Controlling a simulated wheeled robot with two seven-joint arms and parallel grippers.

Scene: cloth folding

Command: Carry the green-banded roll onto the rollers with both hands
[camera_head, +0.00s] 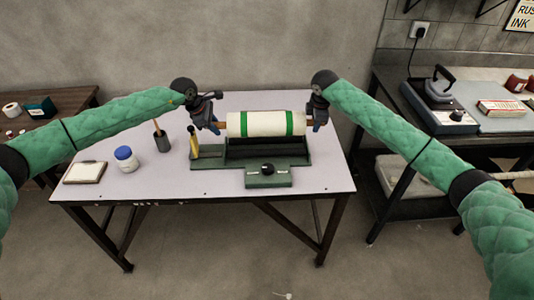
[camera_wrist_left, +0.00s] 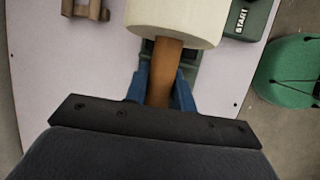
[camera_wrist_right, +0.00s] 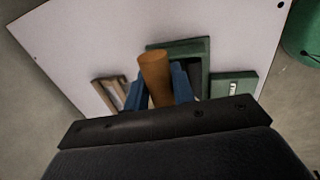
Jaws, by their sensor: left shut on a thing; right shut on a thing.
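The white roll with green bands (camera_head: 266,124) lies level, its brown core sticking out at both ends. In the head view it is right over the back of the dark rollers (camera_head: 268,150) on the green machine; I cannot tell whether it touches them. My left gripper (camera_head: 217,127) is shut on the left core end; the left wrist view shows the brown core (camera_wrist_left: 163,75) between blue fingers and the roll's white end (camera_wrist_left: 175,14). My right gripper (camera_head: 318,125) is shut on the right core end, seen as a brown cylinder (camera_wrist_right: 156,75) in the right wrist view.
The machine's green base (camera_head: 210,158) stands on the pale table (camera_head: 130,190). A bench (camera_head: 500,122) stands at the right.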

